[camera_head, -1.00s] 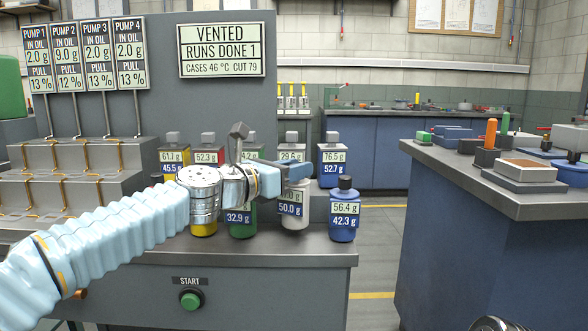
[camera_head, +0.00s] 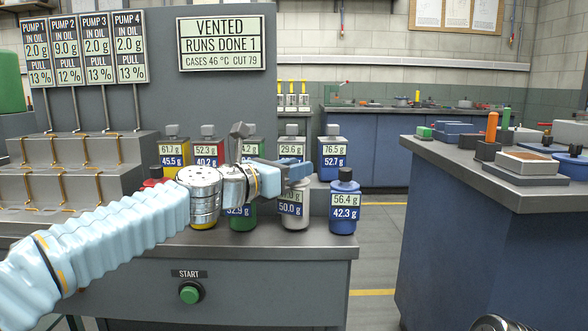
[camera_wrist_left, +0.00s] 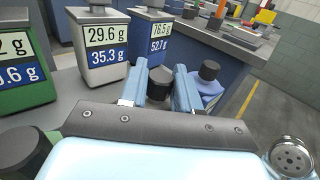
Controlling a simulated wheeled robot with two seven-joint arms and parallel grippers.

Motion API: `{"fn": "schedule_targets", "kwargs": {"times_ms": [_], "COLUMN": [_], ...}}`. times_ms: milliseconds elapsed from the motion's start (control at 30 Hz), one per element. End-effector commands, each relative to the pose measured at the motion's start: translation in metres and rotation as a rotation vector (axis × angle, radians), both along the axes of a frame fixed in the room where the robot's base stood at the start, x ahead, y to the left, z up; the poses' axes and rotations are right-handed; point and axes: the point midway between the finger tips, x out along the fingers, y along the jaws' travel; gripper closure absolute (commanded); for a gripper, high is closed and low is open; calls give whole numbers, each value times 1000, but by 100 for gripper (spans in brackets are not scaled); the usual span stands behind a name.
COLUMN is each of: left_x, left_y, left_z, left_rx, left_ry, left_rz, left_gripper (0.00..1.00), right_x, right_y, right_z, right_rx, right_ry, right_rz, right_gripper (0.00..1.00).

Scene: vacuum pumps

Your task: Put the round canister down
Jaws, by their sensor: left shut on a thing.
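The round canister (camera_head: 294,211) is pale with a 50.0 g label. It is upright at the front of the pump bench (camera_head: 270,249), between a round green canister and a round blue one. Its base appears to be at bench height, though contact is hard to judge. My left gripper (camera_head: 290,174) is shut on its top, hiding its cap and part of its upper label. In the left wrist view a dark cap (camera_wrist_left: 158,79) sits between the two blue fingers of the gripper (camera_wrist_left: 168,90); the body below is mostly hidden.
The blue canister (camera_head: 343,211) stands close on the right, the green canister (camera_head: 242,219) on the left. Square canisters, such as the blue one (camera_head: 332,160), stand on a raised step behind. A side bench (camera_head: 500,185) is at the right, across a clear floor gap.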

Motion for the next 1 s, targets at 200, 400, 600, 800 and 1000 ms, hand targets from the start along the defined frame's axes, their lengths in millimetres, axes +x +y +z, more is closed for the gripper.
{"fn": "schedule_targets", "kwargs": {"times_ms": [200,400,600,800,1000], "left_x": [0,0,0,0,0], "left_y": [0,0,0,0,0], "left_z": [-3,-3,-4,-5,-5], "left_rx": [-1,-1,-1,1,1], "left_ry": [-2,-2,-1,1,1], "left_rz": [0,0,0,0,0], "left_gripper": [100,52,39,39,56], "right_x": [0,0,0,0,0], "right_y": [0,0,0,0,0], "right_z": [-3,-4,-4,-4,-4], "right_rx": [0,0,0,0,0], "right_ry": [0,0,0,0,0], "right_rz": [0,0,0,0,0], "right_gripper": [57,57,57,57,57]}}
